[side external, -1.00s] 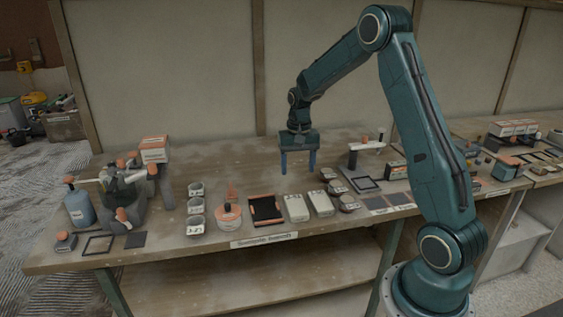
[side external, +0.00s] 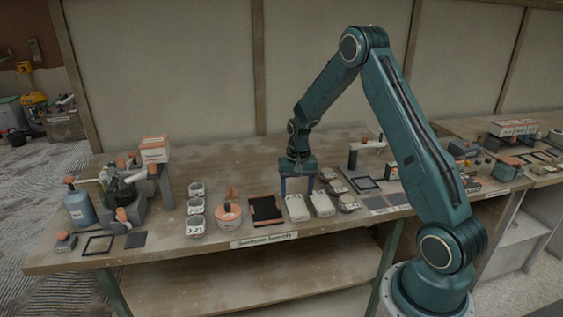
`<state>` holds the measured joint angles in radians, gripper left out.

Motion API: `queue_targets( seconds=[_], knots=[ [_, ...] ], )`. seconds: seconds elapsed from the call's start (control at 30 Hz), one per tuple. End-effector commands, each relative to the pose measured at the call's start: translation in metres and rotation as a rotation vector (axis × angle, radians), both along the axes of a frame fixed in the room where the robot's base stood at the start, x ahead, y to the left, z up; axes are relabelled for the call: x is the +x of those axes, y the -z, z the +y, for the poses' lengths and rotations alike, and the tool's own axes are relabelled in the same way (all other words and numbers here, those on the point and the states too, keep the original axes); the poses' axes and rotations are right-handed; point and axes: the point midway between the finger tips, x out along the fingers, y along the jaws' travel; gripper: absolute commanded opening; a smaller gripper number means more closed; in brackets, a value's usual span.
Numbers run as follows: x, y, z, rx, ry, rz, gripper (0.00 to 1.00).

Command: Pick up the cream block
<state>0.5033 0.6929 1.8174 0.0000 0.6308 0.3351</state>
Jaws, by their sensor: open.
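Two similar pale cream blocks lie side by side near the front of the bench, a left one (side external: 296,209) and a right one (side external: 322,205). I cannot tell which one the task means. My gripper (side external: 297,190) points down with its two blue fingers apart and nothing between them. In the picture the fingertips are just above the back end of the left block, one toward each side of it. I cannot tell how high they are or whether they touch anything.
An orange-rimmed black tray (side external: 266,210) lies left of the blocks. Round labelled containers (side external: 347,202) stand close on the right. An orange-topped round tub (side external: 228,218) and several grey cups (side external: 195,225) are farther left. The bench behind is clear (side external: 225,170).

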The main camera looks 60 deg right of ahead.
Motion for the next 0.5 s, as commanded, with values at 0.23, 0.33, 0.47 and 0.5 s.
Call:
queue_targets(
  seconds=[0.23, 0.33, 0.47, 0.5],
  knots=[
    [-0.001, 0.026, 0.002, 0.002, 0.0, 0.003, 0.65],
    [0.0, 0.037, 0.002, 0.002, 0.0, 0.003, 0.65],
    [0.0, 0.046, 0.002, 0.0, 0.0, 0.001, 0.65],
    [0.0, 0.047, 0.002, 0.001, 0.0, 0.001, 0.65]
  ],
)
